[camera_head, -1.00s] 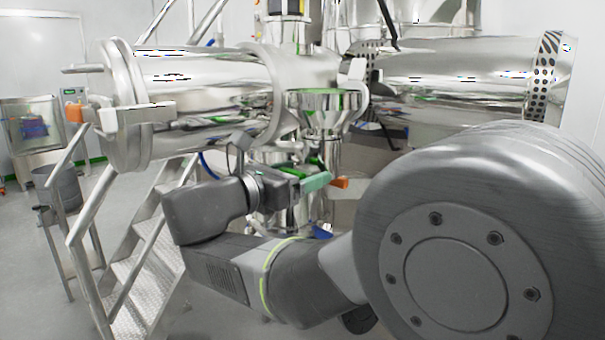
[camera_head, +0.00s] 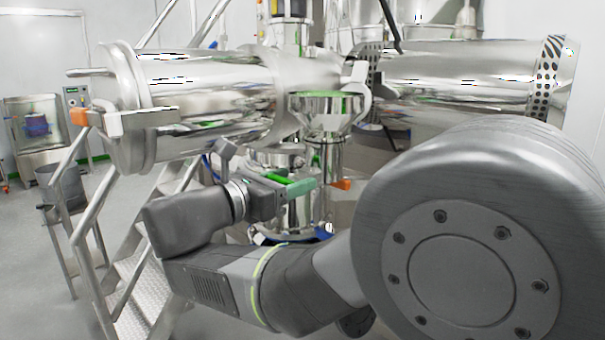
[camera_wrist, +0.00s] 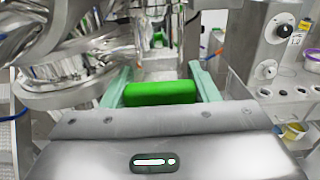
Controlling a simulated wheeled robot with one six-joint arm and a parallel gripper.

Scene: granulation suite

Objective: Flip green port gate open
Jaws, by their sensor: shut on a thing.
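The green port gate handle (camera_wrist: 160,93) shows in the wrist view as a bright green bar between the two pale green fingers of my gripper (camera_wrist: 162,88). The fingers are shut on it. In the head view my gripper (camera_head: 302,187) is below the steel funnel (camera_head: 327,108), with only a little bright green visible beside its fingers. How the gate joins the port is hidden.
Large steel cylinders (camera_head: 205,85) lie above my arm. Metal steps with a handrail (camera_head: 88,190) stand at the left. An orange part (camera_head: 341,185) is just right of my fingers. A grey panel with a black knob (camera_wrist: 284,25) is at right in the wrist view.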

